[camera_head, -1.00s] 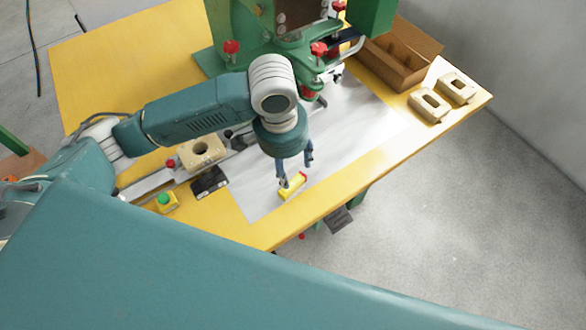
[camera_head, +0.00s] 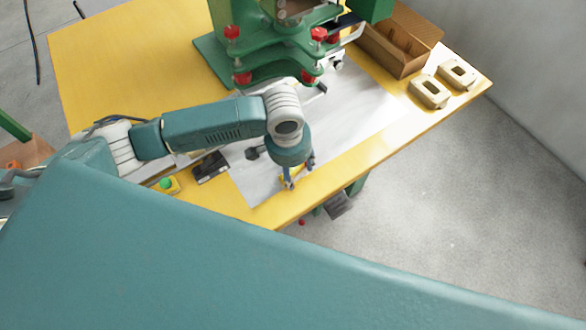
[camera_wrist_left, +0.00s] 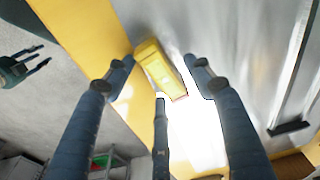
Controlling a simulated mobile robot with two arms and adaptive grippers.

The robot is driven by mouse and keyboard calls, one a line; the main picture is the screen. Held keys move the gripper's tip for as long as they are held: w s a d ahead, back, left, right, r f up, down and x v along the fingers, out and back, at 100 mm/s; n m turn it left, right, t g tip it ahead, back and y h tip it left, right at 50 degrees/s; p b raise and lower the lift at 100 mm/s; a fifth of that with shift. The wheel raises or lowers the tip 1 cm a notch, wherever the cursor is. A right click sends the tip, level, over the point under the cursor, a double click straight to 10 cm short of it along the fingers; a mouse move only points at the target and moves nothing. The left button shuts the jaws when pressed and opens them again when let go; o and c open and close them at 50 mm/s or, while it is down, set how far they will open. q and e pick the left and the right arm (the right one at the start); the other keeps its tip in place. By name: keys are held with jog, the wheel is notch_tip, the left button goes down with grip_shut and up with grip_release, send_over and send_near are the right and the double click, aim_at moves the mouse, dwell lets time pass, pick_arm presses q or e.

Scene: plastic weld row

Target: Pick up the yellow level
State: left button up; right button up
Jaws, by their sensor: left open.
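The yellow level (camera_wrist_left: 158,67) lies on the pale sheet on the table. In the left wrist view it is between the fingers of my left gripper (camera_wrist_left: 160,76), which are spread apart. In the head view my left gripper (camera_head: 299,174) points down over the level (camera_head: 291,177) near the table's front edge, and hides much of it. I cannot tell whether a finger touches the level. A small dark gripper (camera_wrist_left: 22,67), seemingly my right one, shows at the left edge of the wrist view, away from the level; its opening is unclear.
A green machine (camera_head: 280,60) with red knobs stands behind the arm. A brown box (camera_head: 400,40) and two beige blocks (camera_head: 428,92) are at the right of the yellow table (camera_head: 120,70). A green button (camera_head: 166,184) and a black device (camera_head: 211,168) lie left of the sheet.

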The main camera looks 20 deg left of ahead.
pick_arm(q)
jog(key=shift+c, duration=1)
jog(key=c, duration=0.9)
jog(key=shift+c, duration=0.8)
pick_arm(e)
jog(key=shift+s, duration=0.85)
pick_arm(q)
jog(key=shift+r, duration=0.1)
pick_arm(e)
jog(key=shift+w, duration=0.15)
